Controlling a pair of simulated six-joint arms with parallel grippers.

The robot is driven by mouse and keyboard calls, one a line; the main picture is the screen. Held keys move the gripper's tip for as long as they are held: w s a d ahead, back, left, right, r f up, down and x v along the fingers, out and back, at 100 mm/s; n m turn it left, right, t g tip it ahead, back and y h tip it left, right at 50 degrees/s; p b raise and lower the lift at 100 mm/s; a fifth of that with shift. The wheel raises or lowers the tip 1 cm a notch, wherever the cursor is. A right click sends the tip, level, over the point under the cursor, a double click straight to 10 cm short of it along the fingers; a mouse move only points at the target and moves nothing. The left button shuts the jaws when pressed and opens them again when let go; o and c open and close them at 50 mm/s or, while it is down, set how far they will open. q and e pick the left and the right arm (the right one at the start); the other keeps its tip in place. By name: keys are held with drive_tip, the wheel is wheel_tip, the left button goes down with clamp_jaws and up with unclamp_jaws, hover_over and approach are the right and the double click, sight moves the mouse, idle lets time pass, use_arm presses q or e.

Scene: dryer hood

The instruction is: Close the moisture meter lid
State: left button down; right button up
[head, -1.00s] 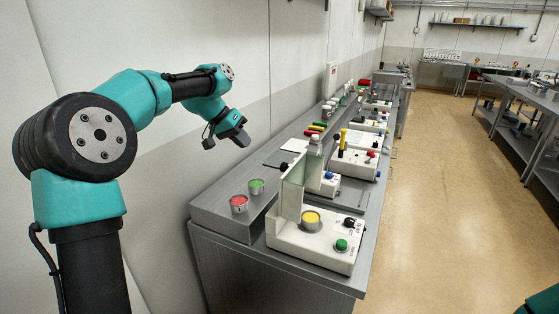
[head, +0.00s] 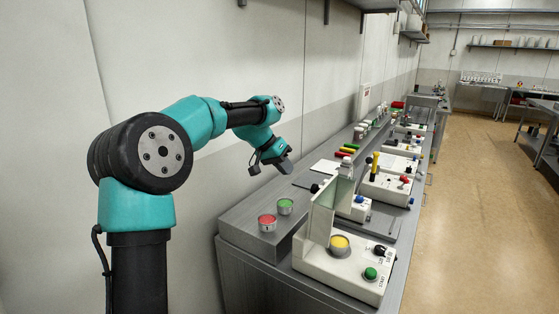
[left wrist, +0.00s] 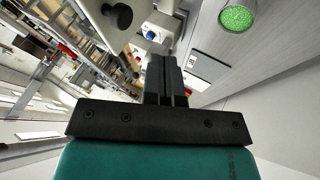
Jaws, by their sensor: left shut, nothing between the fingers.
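The moisture meter (head: 325,271) is a white box at the near end of the bench. Its pale lid (head: 321,221) stands open, upright at the left side of the box. A yellow-filled cup (head: 340,242) sits on the meter, with a black knob (head: 380,251) and a green button (head: 371,273) to its right. My left gripper (head: 287,166) is shut and empty, above the bench behind the lid and apart from it. Its closed fingers also show in the left wrist view (left wrist: 166,72). My right gripper is not in view.
A red cup (head: 267,222) and a green cup (head: 285,206) stand on the raised ledge left of the meter. The green cup also shows in the left wrist view (left wrist: 237,16). More white instruments (head: 386,186) line the bench behind. The wall shelf is above.

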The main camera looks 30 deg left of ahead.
use_arm(q)
drive_tip(key=w+d+f, duration=0.1)
drive_tip(key=d+f, duration=0.2)
drive_tip(key=d, duration=0.3)
drive_tip(key=shift+w+f, duration=0.2)
drive_tip(key=shift+f, duration=0.05)
drive_tip(key=shift+d, duration=0.2)
